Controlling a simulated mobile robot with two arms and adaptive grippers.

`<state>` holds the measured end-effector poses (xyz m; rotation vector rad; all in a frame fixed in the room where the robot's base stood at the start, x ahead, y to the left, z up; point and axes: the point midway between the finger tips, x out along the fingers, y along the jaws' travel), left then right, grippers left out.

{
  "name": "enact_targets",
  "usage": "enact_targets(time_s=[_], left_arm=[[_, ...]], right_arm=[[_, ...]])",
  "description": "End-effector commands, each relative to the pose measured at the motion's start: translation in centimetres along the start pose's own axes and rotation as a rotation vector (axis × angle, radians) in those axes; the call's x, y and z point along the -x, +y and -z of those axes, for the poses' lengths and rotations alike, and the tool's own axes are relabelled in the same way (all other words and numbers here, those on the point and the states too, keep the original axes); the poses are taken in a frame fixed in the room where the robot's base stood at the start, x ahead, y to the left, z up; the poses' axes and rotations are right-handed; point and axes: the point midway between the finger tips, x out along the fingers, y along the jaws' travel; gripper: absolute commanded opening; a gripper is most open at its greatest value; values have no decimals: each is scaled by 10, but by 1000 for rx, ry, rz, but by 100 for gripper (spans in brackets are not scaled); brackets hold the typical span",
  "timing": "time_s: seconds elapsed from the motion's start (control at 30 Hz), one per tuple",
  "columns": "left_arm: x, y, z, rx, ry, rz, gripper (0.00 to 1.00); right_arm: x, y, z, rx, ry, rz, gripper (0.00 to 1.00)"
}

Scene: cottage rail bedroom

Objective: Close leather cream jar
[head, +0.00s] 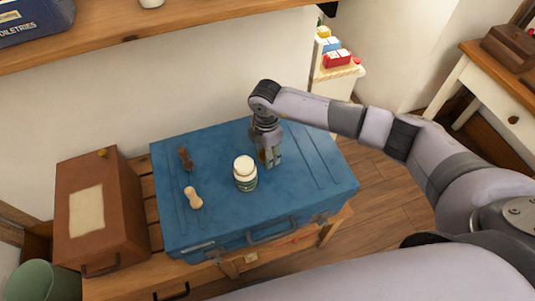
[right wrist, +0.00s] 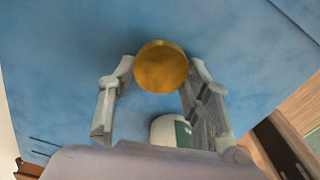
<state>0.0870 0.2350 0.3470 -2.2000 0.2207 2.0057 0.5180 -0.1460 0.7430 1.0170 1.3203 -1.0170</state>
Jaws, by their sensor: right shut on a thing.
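The leather cream jar (head: 245,178) stands upright on the blue case, white on top with a dark green label. It also shows in the right wrist view (right wrist: 170,130), partly hidden by my gripper. My right gripper (head: 270,160) is just right of the jar, low over the case. In the right wrist view, its fingers (right wrist: 160,72) are shut on a round golden lid-like disc (right wrist: 160,66). The disc is apart from the jar. My left gripper is not in view.
The blue case (head: 300,185) lies on a wooden slatted bench (head: 195,282). Two wooden-handled tools (head: 194,197) (head: 185,158) lie left of the jar. A brown box (head: 120,215) stands at the left. The case's right side is clear. A shelf (head: 160,40) runs along the wall.

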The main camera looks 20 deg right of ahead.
Motion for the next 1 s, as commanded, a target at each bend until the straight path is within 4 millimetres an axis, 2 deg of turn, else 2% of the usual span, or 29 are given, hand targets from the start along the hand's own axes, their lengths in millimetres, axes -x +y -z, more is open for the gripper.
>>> enact_targets(time_s=[0.27,0.47,0.57,0.8,1.0], left_arm=[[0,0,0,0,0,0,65],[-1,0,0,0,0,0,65],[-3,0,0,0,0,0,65],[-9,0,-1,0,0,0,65],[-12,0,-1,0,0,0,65]], right_arm=[[6,1,0,-1,0,-2,30],[32,1,0,1,1,-4,30],[55,2,0,1,0,-7,30],[126,2,0,1,0,-8,30],[171,1,0,1,0,-4,30]])
